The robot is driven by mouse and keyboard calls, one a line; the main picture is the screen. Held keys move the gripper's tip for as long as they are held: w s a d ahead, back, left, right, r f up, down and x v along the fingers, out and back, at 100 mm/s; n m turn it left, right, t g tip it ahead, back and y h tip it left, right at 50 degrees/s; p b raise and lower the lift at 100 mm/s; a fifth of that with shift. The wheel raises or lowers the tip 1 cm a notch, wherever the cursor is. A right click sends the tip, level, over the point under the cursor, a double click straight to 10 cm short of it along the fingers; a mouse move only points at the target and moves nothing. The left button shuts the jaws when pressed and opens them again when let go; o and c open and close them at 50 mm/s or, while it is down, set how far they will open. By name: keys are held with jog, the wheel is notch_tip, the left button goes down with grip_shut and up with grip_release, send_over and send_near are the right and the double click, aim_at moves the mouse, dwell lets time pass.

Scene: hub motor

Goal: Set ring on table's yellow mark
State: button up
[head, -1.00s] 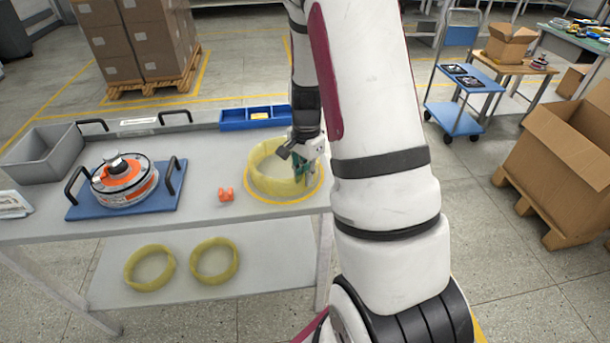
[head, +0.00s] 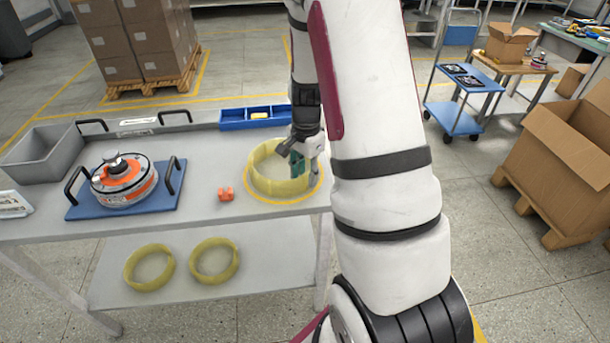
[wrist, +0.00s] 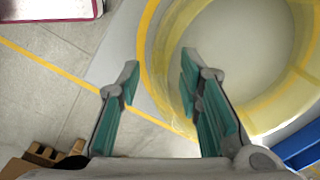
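A translucent yellow ring (head: 278,187) stands at the right end of the table, inside the yellow circle mark (head: 268,201). The mark's line shows in front of the ring and at its right. In the wrist view, the ring (wrist: 172,60) fills the upper right, with the mark's curved line (wrist: 145,75) just outside its wall. My gripper (head: 305,168) is at the ring's right side. In the wrist view, my gripper (wrist: 155,85) has its green-padded fingers wide apart, one outside the wall and one over the ring's inside. Nothing is clamped between them.
An orange-and-white motor (head: 122,182) sits on a blue plate (head: 160,200). A small orange part (head: 226,195), a grey bin (head: 45,155) and a blue divided tray (head: 235,120) share the table. Two more yellow rings (head: 150,268) (head: 214,261) lie on the lower shelf.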

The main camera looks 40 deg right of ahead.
notch_tip(320, 180, up, 11)
jog(key=s+a+r+n+t, duration=0.1)
jog(key=s+a+r+n, duration=0.25)
jog(key=a+r, duration=0.3)
jog(key=s+a+r+n+t, duration=0.1)
jog(key=s+a+r+n, duration=0.3)
jog(key=a, duration=0.3)
jog(key=s+a+r+n, duration=0.2)
jog(key=s+a+n, duration=0.2)
jog(key=s+n, duration=0.1)
jog(key=s+a+r+n+t, duration=0.1)
jog(key=s+a+r+n, duration=0.1)
jog(key=s+a+n, duration=0.2)
jog(key=s+n, duration=0.1)
jog(key=s, duration=0.2)
jog(key=shift+s+p, duration=0.25)
jog(key=shift+p, duration=0.05)
jog(key=shift+a, duration=0.1)
notch_tip(320, 180, up, 3)
jog(key=shift+r+t+p, duration=0.1)
jog(key=shift+t+p, duration=0.4)
jog(key=shift+p, duration=0.65)
